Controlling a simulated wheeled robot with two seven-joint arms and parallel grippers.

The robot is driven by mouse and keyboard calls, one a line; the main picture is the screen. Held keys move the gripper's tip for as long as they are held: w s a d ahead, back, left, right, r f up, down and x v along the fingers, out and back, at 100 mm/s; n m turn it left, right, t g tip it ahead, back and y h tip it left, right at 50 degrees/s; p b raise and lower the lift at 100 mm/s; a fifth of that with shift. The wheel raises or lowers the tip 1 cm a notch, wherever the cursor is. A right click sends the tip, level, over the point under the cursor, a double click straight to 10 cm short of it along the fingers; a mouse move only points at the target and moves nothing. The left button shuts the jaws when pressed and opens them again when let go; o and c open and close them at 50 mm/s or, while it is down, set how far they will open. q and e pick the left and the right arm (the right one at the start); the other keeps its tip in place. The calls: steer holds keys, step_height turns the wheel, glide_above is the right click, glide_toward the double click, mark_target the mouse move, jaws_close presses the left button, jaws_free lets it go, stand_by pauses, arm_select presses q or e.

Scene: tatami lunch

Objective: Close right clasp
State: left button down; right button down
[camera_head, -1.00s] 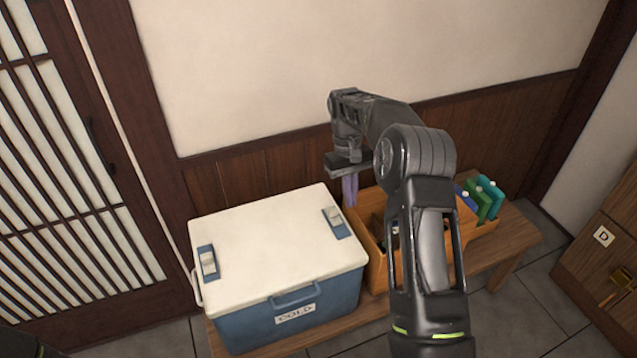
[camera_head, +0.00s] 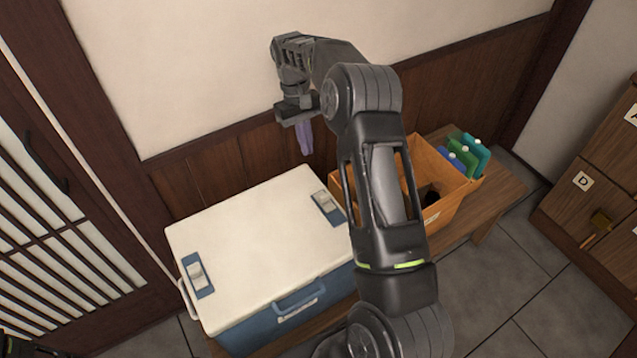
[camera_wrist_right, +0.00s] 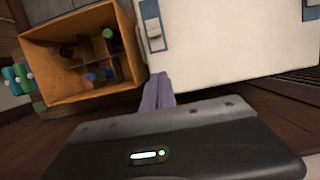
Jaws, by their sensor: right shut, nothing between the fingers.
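A blue cooler box (camera_head: 262,330) with a white lid (camera_head: 255,245) stands on a wooden bench. The right clasp (camera_head: 328,205), a white latch on a blue plate, sits near the lid's right edge; it also shows in the right wrist view (camera_wrist_right: 152,26). Whether its latch is fully down is too small to tell. The left clasp (camera_head: 198,275) is at the lid's left edge. My right gripper (camera_head: 305,150) has its purple fingers shut and empty, above and behind the right clasp, apart from it. Its fingers also show in the right wrist view (camera_wrist_right: 158,90).
An orange divided crate (camera_head: 445,205) with bottles and green and blue items stands right of the cooler. My right arm hides part of it. A wood-panelled wall (camera_head: 255,160) is close behind. A drawer cabinet (camera_head: 570,205) stands at the right.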

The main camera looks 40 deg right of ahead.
steer(key=b, duration=0.6)
glide_toward(320, 194)
steer(key=w+f, duration=0.2)
steer(key=w, duration=0.1)
steer(key=shift+d, duration=0.15)
steer(key=p+x, duration=0.1)
steer(key=x, duration=0.1)
steer(key=p+x, duration=0.1)
steer(key=x, duration=0.1)
steer(key=shift+s+r+p, duration=0.15)
steer(key=shift+s+p, duration=0.2)
steer(key=shift+s+r+p, duration=0.15)
steer(key=shift+s+p, duration=0.25)
steer(key=shift+s, duration=0.7)
steer(key=shift+s+a, duration=0.25)
steer(key=shift+s, duration=0.45)
